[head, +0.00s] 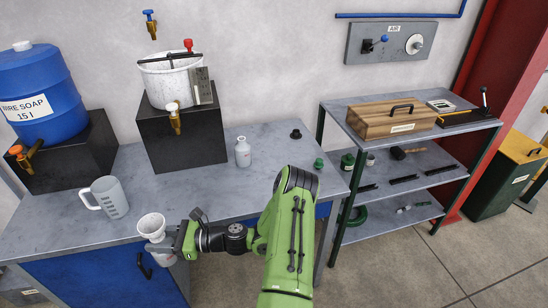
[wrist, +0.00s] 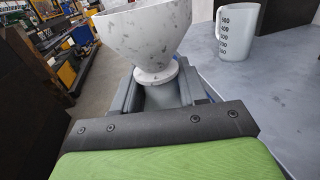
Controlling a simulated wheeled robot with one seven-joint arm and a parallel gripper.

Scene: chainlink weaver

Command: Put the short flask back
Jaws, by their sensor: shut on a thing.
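My gripper (head: 166,245) is at the front edge of the workbench, at the lower left of the head view. It is shut on a pale flask (head: 165,259), mostly hidden by the jaws. A white speckled funnel (head: 151,226) stands mouth up on the flask, its spout hidden. In the wrist view the funnel (wrist: 140,32) rises above a white collar, and the grey flask neck (wrist: 161,95) sits between the jaws (wrist: 160,100). Another small white bottle (head: 243,153) with a label stands upright on the bench. I cannot tell from the pictures which is the short one.
A measuring jug (head: 107,197) stands on the workbench (head: 200,190), left of my gripper. Behind are a blue soap barrel (head: 40,82) and a white pot (head: 172,80) on black blocks. Bench space right of the jug is clear. A shelf rack (head: 405,185) stands right.

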